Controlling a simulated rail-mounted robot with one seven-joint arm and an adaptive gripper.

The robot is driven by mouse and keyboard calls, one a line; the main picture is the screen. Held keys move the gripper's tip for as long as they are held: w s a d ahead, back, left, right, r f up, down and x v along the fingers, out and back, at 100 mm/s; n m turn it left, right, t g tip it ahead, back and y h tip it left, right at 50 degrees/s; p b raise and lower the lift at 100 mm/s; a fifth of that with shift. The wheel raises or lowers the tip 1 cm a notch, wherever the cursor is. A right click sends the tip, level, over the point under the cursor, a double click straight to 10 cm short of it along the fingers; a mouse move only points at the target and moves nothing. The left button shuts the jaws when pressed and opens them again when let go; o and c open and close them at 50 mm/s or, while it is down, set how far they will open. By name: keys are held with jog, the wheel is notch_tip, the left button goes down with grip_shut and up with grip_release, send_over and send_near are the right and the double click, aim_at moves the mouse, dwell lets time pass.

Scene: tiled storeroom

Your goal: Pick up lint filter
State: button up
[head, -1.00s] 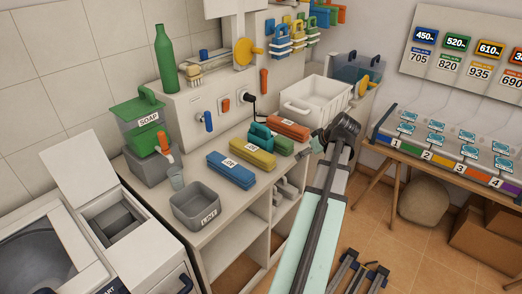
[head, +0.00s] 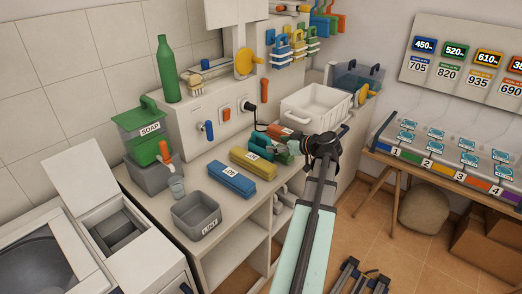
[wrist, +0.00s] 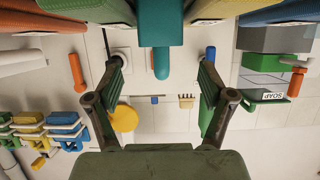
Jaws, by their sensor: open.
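A teal piece with a raised handle (head: 261,145), which looks like the lint filter, stands on the counter among the coloured blocks. In the wrist view, the teal piece (wrist: 160,28) hangs in from the top centre, its rounded end pointing between my fingers. My gripper (wrist: 162,62) is open, with one finger on each side and visible gaps to the teal piece. In the head view my gripper (head: 298,147) is just right of it, partly hidden by my wrist. A grey bin marked LINT (head: 196,218) stands at the counter's front left.
Blue (head: 232,181), yellow (head: 253,164) and orange (head: 279,131) blocks lie close around the teal piece. A white basket (head: 318,104) stands behind my wrist. A wall panel with switches (head: 224,112) rises behind the counter. Counter space near the LINT bin is partly clear.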

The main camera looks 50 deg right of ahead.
aim_at(261, 144)
jog(key=shift+f+p+x, duration=0.15)
jog(key=shift+p+x, duration=0.55)
jog(key=shift+x, duration=1.55)
jog(key=shift+f+p+x, duration=0.1)
jog(key=shift+p+x, duration=0.55)
jog(key=shift+x, duration=1.65)
jog(key=shift+s+a, duration=0.15)
jog(key=c, duration=1.4)
jog(key=shift+r, duration=0.25)
jog(key=shift+r+b, duration=1.65)
jog(key=shift+r, duration=8.05)
